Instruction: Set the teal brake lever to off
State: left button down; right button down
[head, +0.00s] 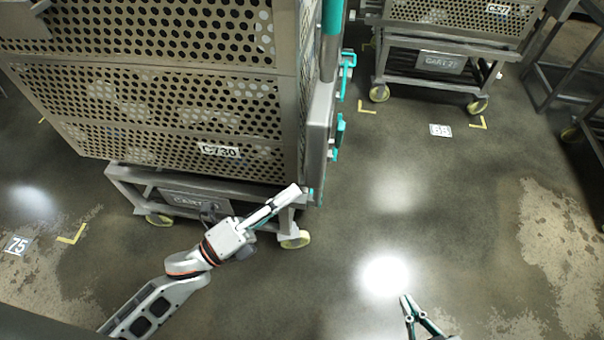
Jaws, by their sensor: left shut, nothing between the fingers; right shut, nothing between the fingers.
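A perforated metal basket marked C730 (219,151) stands on a wheeled cart (180,184). Several teal parts show along its right side: an upper teal handle (347,72), a lower teal piece (338,137) and a teal tube at the top (333,30). I cannot tell which of them is the brake lever, or its setting. My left gripper (296,191) is shut and empty, its tip in front of the cart's lower right corner, below the teal pieces. Whether it touches anything is unclear. My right gripper (404,298) is shut and empty over the floor at the bottom.
A grey upright panel (319,130) stands at the basket's right side. Another cart (440,65) with a basket stands at the back right. A metal frame (560,75) is at the far right. The floor (400,200) between them is clear, with yellow corner marks and number plates.

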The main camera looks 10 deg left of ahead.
aim_at(339, 136)
pick_arm(q)
jog(key=w+a+x, duration=0.1)
jog(key=a+x, duration=0.1)
jog(key=x, duration=1)
jog(key=shift+w+r, duration=0.35)
jog(key=shift+r, duration=0.05)
